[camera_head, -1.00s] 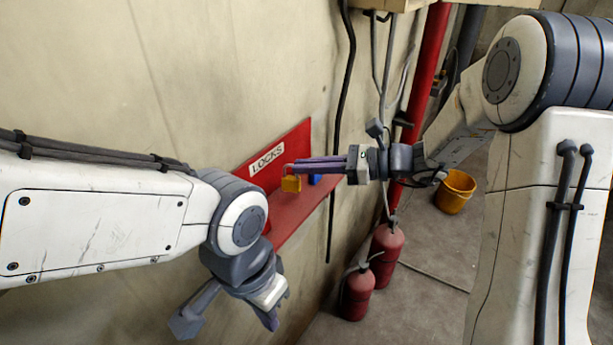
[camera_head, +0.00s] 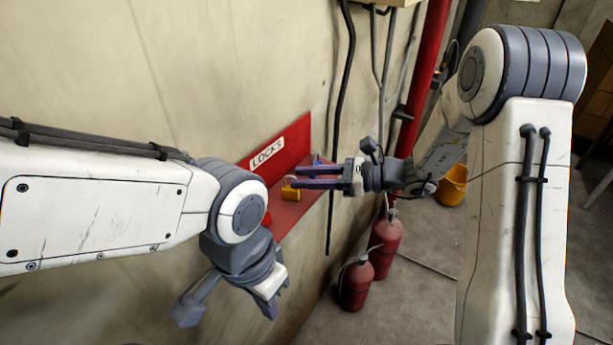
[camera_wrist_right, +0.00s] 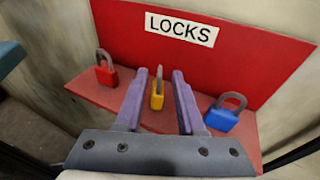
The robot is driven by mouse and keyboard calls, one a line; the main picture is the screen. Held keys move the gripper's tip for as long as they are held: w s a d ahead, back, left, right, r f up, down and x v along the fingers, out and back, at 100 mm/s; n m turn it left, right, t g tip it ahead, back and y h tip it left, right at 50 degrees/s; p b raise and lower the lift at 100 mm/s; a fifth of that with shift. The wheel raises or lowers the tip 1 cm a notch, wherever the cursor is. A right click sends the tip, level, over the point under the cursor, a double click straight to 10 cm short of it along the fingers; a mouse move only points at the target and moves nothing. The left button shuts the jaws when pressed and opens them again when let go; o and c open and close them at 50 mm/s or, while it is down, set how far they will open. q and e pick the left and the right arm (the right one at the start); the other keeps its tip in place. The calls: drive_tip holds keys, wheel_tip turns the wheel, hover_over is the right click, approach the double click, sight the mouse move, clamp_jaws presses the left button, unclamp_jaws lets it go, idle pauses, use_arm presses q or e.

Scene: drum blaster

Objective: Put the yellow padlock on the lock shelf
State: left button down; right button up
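The yellow padlock (camera_head: 290,193) is on the red lock shelf (camera_head: 287,217) below the LOCKS sign. In the right wrist view the yellow padlock (camera_wrist_right: 157,92) appears upright, shackle up, on the shelf (camera_wrist_right: 78,89) between a red padlock (camera_wrist_right: 106,72) and a blue padlock (camera_wrist_right: 222,118). My right gripper (camera_head: 300,176) is open at the shelf. Its two fingers show apart in the right wrist view (camera_wrist_right: 157,78), with the yellow padlock between them and a gap on each side.
The LOCKS backboard (camera_head: 286,143) rises on the wall behind the shelf. Black cable and a red pipe (camera_head: 424,75) run down the wall to the right. Two fire extinguishers (camera_head: 386,245) and a yellow bucket (camera_head: 452,186) stand on the floor, where open space remains.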

drive_tip(key=shift+r, duration=0.15)
drive_tip(key=b+v, duration=0.3)
drive_tip(key=v, duration=0.8)
drive_tip(key=s+a+f+n+g+h, duration=0.25)
drive_tip(key=s+a+n+g, duration=0.2)
drive_tip(key=s, duration=0.25)
drive_tip(key=s+a+f+n+g+h, duration=0.1)
drive_tip(key=s+a+n+g+h, duration=0.2)
drive_tip(key=s+a+n, duration=0.3)
drive_tip(key=s+d+f+n+t+h, duration=0.1)
drive_tip(key=s+n+h, duration=0.3)
drive_tip(key=n, duration=0.5)
drive_tip(key=s+d+f+n+t+h, duration=0.2)
drive_tip(key=s+n+h, duration=0.3)
drive_tip(key=s+n, duration=0.2)
drive_tip(key=shift+n+t, duration=0.35)
drive_tip(key=shift+n, duration=0.5)
drive_tip(key=shift+s, duration=0.1)
